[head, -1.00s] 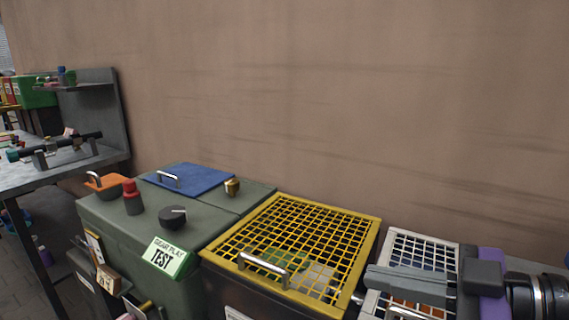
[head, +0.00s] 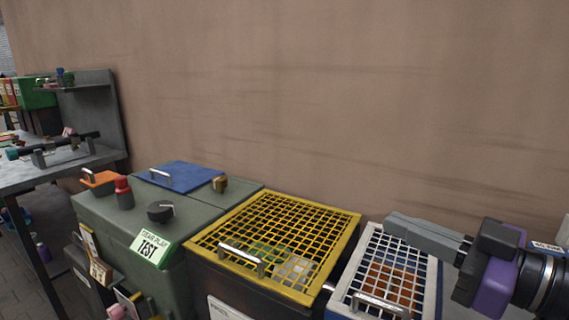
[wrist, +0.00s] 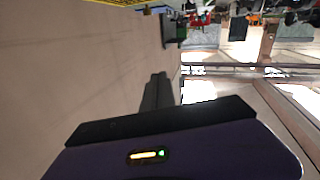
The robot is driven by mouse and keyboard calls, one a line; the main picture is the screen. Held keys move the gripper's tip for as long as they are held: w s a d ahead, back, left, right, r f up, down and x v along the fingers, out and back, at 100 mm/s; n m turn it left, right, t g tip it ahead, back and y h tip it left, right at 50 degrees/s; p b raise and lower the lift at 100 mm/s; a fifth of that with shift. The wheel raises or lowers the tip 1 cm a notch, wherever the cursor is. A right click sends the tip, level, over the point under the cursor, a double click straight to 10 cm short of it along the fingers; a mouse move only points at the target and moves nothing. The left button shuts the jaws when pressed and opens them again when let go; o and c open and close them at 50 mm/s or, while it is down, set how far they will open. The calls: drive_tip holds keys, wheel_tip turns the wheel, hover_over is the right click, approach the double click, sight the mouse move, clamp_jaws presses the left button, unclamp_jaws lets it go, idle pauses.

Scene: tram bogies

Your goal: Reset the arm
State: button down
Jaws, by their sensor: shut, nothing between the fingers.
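My gripper (head: 402,226) is at the right of the head view, with its grey fingers together and nothing between them. It points left, above the white mesh lid and in front of the wall. My dark wrist and purple housing show behind the fingers at the right edge. In the wrist view, the closed fingers (wrist: 156,92) stick out past the dark palm, with the wall on the left and the room on the right.
A yellow mesh lid (head: 347,240) with a handle lies left of the white mesh lid (head: 432,285). A green test box (head: 95,207) carries a black knob (head: 160,211), a red-topped button (head: 124,192) and a blue lid (head: 185,176). The bare wall (head: 330,100) stands behind.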

drive_tip(key=d+f+m+t+h+p, duration=0.3)
drive_tip(key=d+f+m+t+h, duration=0.35)
drive_tip(key=d+m+h, duration=0.45)
drive_tip(key=s+f+m+h, duration=0.2)
drive_tip(key=s, duration=0.1)
drive_tip(key=s+f+m+h+p, duration=0.1)
drive_tip(key=s, duration=0.1)
drive_tip(key=shift+a+f+t, duration=0.1)
drive_tip(key=shift+f+t, duration=0.1)
drive_tip(key=shift+t, duration=0.05)
drive_tip(key=s+a+f+n+g+p, duration=0.1)
drive_tip(key=s+a+f+p, duration=0.1)
drive_tip(key=s, duration=0.7)
drive_tip(key=s+a+f+n+g+y+p, duration=0.1)
drive_tip(key=s+a+f+g+p, duration=0.1)
drive_tip(key=s, duration=0.8)
drive_tip(key=s+a+f+n+g+p, duration=0.1)
drive_tip(key=s+a+f+g+p, duration=0.1)
drive_tip(key=s, duration=0.8)
wheel_tip(320, 180, down, 3)
drive_tip(key=shift+a+r+n+y+p, duration=0.1)
drive_tip(key=shift+a+n+y+p, duration=0.3)
drive_tip(key=shift+a+p, duration=0.25)
